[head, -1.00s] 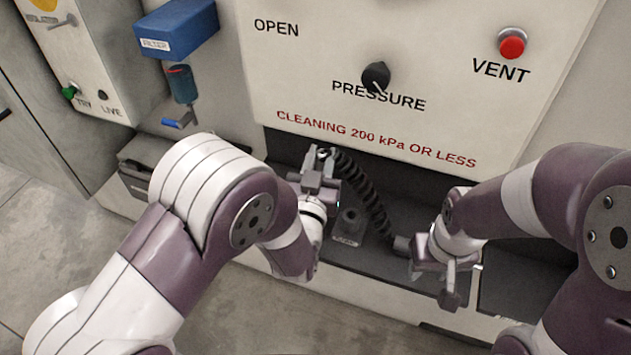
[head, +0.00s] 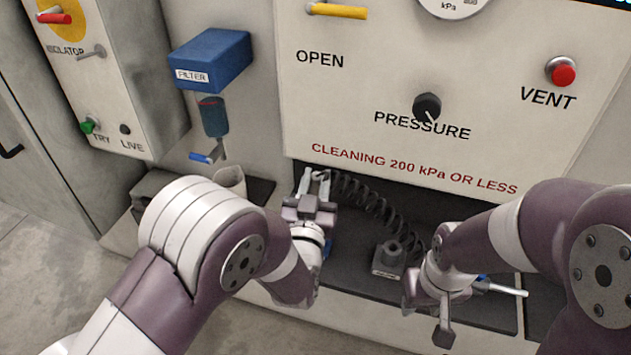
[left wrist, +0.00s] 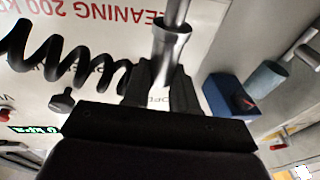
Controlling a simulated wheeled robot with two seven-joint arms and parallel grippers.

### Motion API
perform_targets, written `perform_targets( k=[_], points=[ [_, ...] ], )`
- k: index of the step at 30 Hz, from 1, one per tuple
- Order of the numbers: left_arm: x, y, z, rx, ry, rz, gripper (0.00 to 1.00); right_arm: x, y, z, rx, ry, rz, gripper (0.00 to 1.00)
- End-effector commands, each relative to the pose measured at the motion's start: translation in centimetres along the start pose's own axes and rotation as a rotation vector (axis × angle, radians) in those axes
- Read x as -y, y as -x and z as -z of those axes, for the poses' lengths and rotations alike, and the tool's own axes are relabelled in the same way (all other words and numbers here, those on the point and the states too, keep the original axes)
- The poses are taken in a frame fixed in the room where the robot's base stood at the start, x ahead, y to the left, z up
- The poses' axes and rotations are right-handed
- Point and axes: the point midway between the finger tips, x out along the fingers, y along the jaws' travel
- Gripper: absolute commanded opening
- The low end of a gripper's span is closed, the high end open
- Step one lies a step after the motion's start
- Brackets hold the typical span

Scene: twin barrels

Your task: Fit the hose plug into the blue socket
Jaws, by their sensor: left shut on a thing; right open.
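My left gripper (head: 308,200) is shut on the silver hose plug (head: 318,178), in front of the low dark recess under the panel. In the left wrist view the metal plug (left wrist: 172,42) stands out between the dark fingers. The black coiled hose (head: 372,200) runs from near the plug to the right; it also shows in the left wrist view (left wrist: 60,55). My right gripper (head: 428,292) is open at the right of the shelf.
A dark labelled holder (head: 390,260) stands on the shelf between my grippers. A silver rod with a blue part (head: 502,288) lies beside the right gripper. A blue filter box (head: 210,58) hangs at the upper left, with a blue-handled valve (head: 205,157) below. The panel carries a pressure knob (head: 427,106).

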Motion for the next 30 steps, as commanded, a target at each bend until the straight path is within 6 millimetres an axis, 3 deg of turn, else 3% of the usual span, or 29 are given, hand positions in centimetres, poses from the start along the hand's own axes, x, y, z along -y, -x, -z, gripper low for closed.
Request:
perform_targets(
  k=[3, 10, 30],
  points=[
    [0.0, 0.3, -2.0, 0.000, 0.000, 0.000, 0.00, 0.0, -2.0, -0.2, 0.000, 0.000, 0.000, 0.43],
    [0.0, 0.6, -4.4, 0.000, 0.000, 0.000, 0.00, 0.0, -4.2, -0.5, 0.000, 0.000, 0.000, 0.43],
    [0.0, 0.7, -4.6, -0.001, 0.000, 0.000, 0.00, 0.0, -4.5, -0.5, 0.000, 0.000, 0.000, 0.43]
  ],
)
